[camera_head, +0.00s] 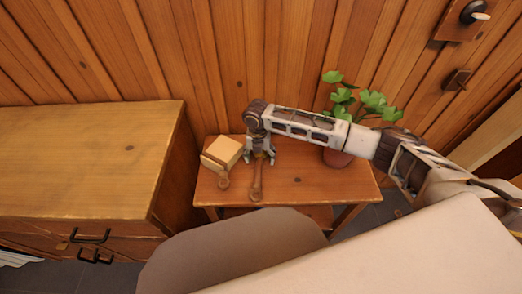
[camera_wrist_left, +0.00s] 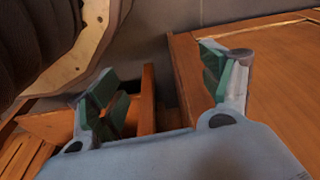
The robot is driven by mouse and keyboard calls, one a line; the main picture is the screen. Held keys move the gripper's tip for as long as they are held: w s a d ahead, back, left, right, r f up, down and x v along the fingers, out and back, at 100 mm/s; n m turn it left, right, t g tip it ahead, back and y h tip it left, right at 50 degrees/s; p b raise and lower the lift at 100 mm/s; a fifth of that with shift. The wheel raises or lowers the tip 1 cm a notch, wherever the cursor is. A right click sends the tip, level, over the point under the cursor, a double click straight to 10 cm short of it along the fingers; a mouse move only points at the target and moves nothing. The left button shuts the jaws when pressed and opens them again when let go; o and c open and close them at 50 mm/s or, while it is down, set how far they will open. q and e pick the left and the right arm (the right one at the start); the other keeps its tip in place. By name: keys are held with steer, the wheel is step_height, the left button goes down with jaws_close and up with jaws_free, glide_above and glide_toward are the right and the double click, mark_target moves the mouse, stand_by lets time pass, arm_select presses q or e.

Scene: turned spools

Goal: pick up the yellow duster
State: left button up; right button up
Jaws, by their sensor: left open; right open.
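A pale yellow block with a brown edge and a short wooden handle (camera_head: 222,152) lies on the left part of a small wooden table (camera_head: 310,180); it looks like the yellow duster. My right gripper (camera_head: 260,157) reaches in from the right and points down just right of the block, with its fingers apart. A brown wooden tool (camera_head: 256,188) lies under and in front of it, its far end between or below the fingers; contact cannot be told. My left gripper (camera_wrist_left: 163,98) shows only in the left wrist view, open, with nothing between its green-padded fingers.
A potted plant (camera_head: 338,157) stands at the table's right, partly behind my right arm. A wooden cabinet (camera_head: 80,160) with dark handles stands to the left. A plank wall (camera_head: 200,50) with knobs is close behind. A rounded brown seat or backrest (camera_head: 230,250) is in front.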

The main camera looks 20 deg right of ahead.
mark_target(260, 156)
arm_select(q)
steer(key=shift+w+r, duration=0.1)
stand_by(0.4)
arm_select(e)
steer(key=shift+c, duration=1.3)
steer(key=c, duration=0.9)
steer(key=shift+r, duration=0.1)
steer(key=shift+r, duration=0.5)
arm_select(q)
step_height(260, 156, down, 5)
steer(key=s+a+p, duration=0.2)
steer(key=shift+s, duration=0.15)
arm_select(e)
steer(key=shift+r, duration=4.4)
arm_select(q)
steer(key=shift+f, duration=0.2)
